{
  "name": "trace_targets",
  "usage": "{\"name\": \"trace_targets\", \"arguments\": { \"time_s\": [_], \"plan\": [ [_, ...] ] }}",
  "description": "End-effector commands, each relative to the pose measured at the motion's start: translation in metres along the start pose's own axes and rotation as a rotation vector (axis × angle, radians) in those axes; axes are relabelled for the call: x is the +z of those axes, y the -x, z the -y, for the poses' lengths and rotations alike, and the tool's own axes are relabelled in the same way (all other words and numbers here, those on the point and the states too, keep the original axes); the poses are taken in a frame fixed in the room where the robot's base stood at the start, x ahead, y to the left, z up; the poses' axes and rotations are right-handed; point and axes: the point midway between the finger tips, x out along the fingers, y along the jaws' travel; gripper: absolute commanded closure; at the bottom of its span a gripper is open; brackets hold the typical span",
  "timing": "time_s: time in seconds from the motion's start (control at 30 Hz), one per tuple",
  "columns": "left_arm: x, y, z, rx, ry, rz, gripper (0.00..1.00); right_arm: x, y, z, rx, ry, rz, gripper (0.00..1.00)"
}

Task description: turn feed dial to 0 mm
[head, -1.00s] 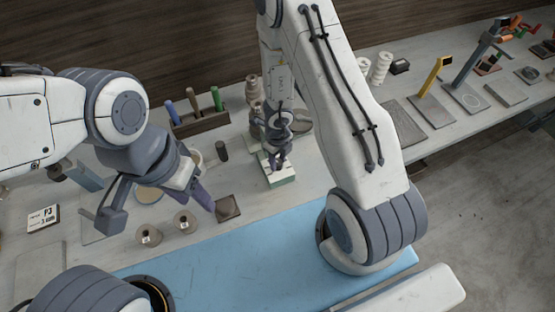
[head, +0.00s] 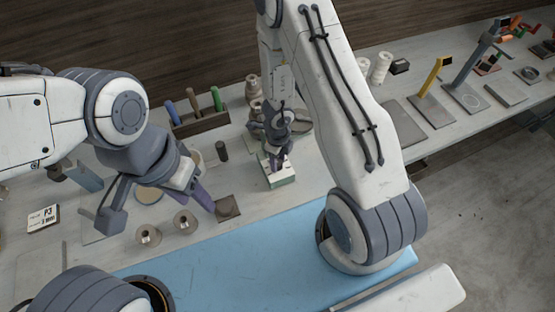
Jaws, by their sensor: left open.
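A small box with a white top and green sides (head: 284,180) stands on the grey bench, near the middle of the head view. My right gripper (head: 276,166) points down at its top, with the fingertips at or just above the far part. I cannot tell whether the fingers touch or grip anything there. No dial marking or number is readable; a dial on the box would be hidden or too small to make out. My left gripper (head: 203,200) is open, over the bench to the left, beside a dark square plate (head: 228,207).
A wooden rack (head: 201,124) with coloured-handled tools stands behind. Two small spools (head: 148,235) (head: 186,222) and a card marked P3 (head: 43,218) lie at left. A dark cylinder (head: 222,151) stands left of the box. The blue mat (head: 240,265) in front is clear.

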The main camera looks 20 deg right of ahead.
Motion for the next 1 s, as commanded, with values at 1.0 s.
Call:
{"name": "trace_targets", "arguments": {
  "time_s": [1.0],
  "plan": [
    [-0.004, 0.074, -0.005, 0.0, 0.003, 0.0, 0.5, 0.0, 0.074, 0.0, 0.0, -0.001, 0.0, 0.28]
  ]
}}
